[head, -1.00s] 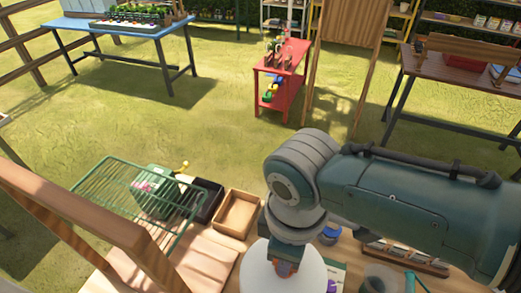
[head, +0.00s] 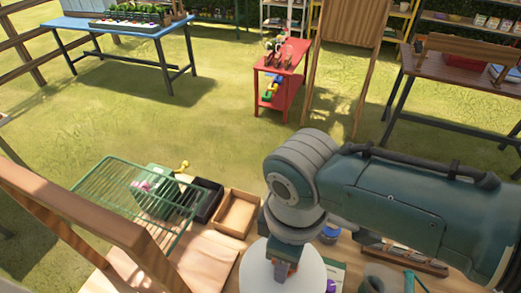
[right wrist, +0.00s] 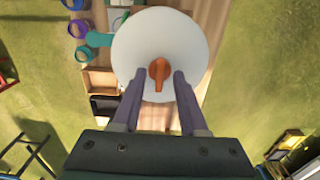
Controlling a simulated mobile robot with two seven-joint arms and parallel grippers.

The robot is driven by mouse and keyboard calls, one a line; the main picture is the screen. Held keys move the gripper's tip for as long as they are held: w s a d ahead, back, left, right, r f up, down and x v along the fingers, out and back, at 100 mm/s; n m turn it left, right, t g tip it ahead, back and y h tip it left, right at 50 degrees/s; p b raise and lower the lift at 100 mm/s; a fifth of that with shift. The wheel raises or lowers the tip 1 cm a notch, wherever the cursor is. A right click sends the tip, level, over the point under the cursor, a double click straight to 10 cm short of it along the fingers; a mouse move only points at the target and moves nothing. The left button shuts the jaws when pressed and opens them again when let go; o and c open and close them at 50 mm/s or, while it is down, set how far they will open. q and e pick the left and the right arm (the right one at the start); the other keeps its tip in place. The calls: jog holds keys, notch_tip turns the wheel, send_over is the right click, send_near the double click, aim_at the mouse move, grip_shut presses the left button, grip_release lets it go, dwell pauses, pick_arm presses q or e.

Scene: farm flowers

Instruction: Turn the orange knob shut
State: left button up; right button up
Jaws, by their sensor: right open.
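The orange knob (right wrist: 158,72) shows in the right wrist view, on top of a round white body (right wrist: 135,50). My right gripper (right wrist: 160,78) is open, with one finger on each side of the knob's lower part; I cannot tell whether they touch it. In the head view the white body (head: 262,277) is at the bottom middle, below my right arm. There my right gripper (head: 284,268) is over it, and only a little orange shows between the fingers. My left gripper does not show.
Grass lies around the table.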

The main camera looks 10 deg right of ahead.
jog(key=shift+r, duration=0.1)
notch_tip(320, 180, up, 10)
jog(key=shift+p, duration=0.4)
dwell(0.5)
